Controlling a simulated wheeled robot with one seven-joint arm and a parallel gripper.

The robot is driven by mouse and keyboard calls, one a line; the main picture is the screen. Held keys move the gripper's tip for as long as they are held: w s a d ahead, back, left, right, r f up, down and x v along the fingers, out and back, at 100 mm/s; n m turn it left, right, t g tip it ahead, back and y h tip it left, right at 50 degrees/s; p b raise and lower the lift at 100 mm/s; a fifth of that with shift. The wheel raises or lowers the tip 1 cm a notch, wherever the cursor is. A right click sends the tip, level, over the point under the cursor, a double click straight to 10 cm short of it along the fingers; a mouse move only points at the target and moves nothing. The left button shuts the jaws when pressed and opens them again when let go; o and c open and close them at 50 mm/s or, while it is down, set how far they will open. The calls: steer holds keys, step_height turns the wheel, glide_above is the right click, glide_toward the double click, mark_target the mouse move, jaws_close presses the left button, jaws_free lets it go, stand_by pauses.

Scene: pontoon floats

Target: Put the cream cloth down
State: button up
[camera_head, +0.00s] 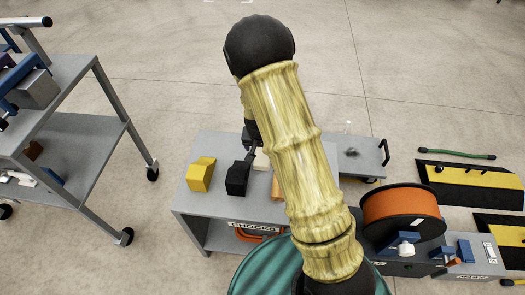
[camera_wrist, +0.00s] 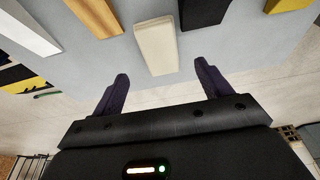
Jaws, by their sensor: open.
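A cream piece (camera_wrist: 156,46), flat-sided and oblong like a folded cloth, lies on the grey cart top (camera_wrist: 225,45) in the wrist view. In the head view only a small part of the cream piece (camera_head: 261,161) shows beside my arm. My gripper (camera_wrist: 161,71) is open, with one dark finger on each side of the cream piece's near end. A gap shows between each finger and the piece, so it is not gripped. In the head view my arm hides most of the gripper.
A black block (camera_head: 237,178) and a yellow block (camera_head: 200,174) stand left of the cream piece. An orange-brown piece (camera_wrist: 95,16) and a white one (camera_wrist: 25,30) lie on its other side. An orange reel (camera_head: 400,203) stands right; a grey shelf cart (camera_head: 75,140) stands left.

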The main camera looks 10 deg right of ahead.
steer(key=v, duration=0.5)
steer(key=shift+s+p, duration=0.1)
steer(key=shift+p, duration=0.2)
